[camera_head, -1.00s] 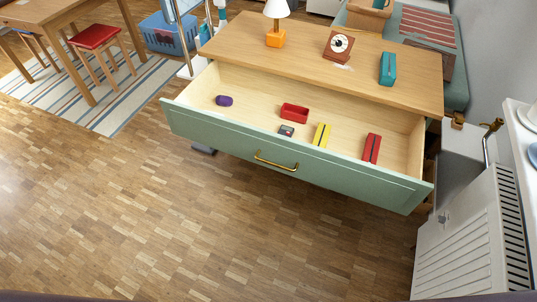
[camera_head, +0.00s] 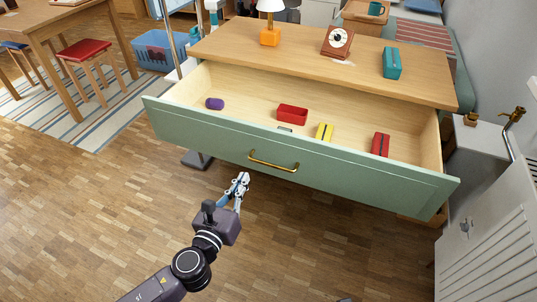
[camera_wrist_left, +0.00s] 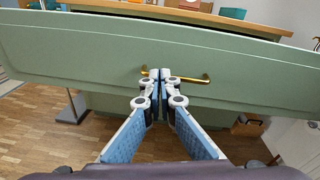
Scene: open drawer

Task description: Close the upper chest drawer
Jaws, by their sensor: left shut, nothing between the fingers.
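The upper chest drawer (camera_head: 200,129) is pulled far out of the wooden-topped chest (camera_head: 340,60). Its green front carries a brass handle (camera_head: 273,164). Inside lie a purple item (camera_head: 215,104), a red tray (camera_head: 292,113), a yellow box (camera_head: 324,132) and a red box (camera_head: 380,144). My left gripper (camera_head: 243,177) is shut and empty, in front of and below the handle in the head view. In the left wrist view the gripper (camera_wrist_left: 158,75) points at the drawer front, its tips overlapping the handle (camera_wrist_left: 200,79); I cannot tell whether they touch. My right gripper is not in view.
A lamp (camera_head: 270,30), a clock (camera_head: 337,42) and a teal box (camera_head: 391,63) stand on the chest top. The wooden floor (camera_head: 100,210) in front of the drawer is open.

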